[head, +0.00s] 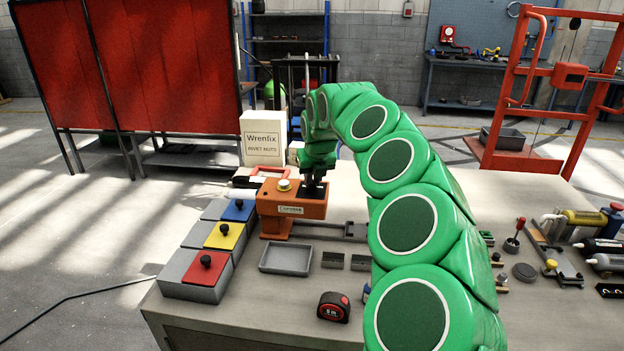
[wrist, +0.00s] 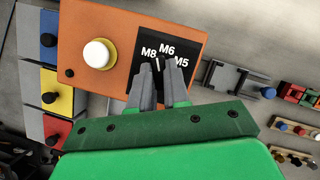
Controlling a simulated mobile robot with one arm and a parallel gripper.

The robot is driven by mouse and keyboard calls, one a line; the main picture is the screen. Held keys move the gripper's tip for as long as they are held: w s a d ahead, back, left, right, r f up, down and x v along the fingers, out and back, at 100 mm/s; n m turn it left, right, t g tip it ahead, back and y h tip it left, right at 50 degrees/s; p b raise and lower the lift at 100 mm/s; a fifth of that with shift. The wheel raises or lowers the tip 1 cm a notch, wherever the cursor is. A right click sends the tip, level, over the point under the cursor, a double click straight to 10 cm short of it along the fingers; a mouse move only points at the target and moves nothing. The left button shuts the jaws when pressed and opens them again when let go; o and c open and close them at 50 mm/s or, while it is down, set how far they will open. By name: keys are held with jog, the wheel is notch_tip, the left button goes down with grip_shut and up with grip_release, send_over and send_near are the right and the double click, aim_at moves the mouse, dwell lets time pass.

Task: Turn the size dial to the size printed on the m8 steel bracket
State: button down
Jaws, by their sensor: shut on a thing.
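The orange machine (head: 292,200) stands on the bench, with a white knob (wrist: 99,54) and a black dial plate (wrist: 140,63) on top. The plate is printed M8 at left, M6 at top and M5 at right. My gripper (head: 315,183) points down over the plate, its two grey fingers (wrist: 161,72) shut on the size dial (wrist: 158,62). The fingers hide most of the dial, and I cannot tell which size it points to. A grey slotted metal piece (wrist: 232,78) lies right of the machine; I cannot tell if it is the steel bracket. No printed size shows on it.
Boxes with blue, yellow and red (head: 205,267) lids stand left of the machine. A grey tray (head: 286,258) and a tape measure (head: 333,307) lie in front. A Wrenfix box (head: 263,140) stands behind. Tools and bottles (head: 583,218) crowd the right side.

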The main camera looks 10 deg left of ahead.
jog(key=shift+w+d+n+g+y, duration=0.1)
jog(key=shift+n+g+y, duration=0.25)
jog(key=shift+n, duration=0.8)
jog(key=shift+w+n+g+y, duration=0.15)
jog(key=shift+n+y, duration=0.3)
jog(key=shift+n, duration=0.7)
jog(key=shift+s, duration=0.1)
jog(key=c, duration=1.1)
grip_release()
jog(key=v, duration=0.7)
jog(key=shift+r, duration=0.35)
jog(key=shift+s+d, duration=0.1)
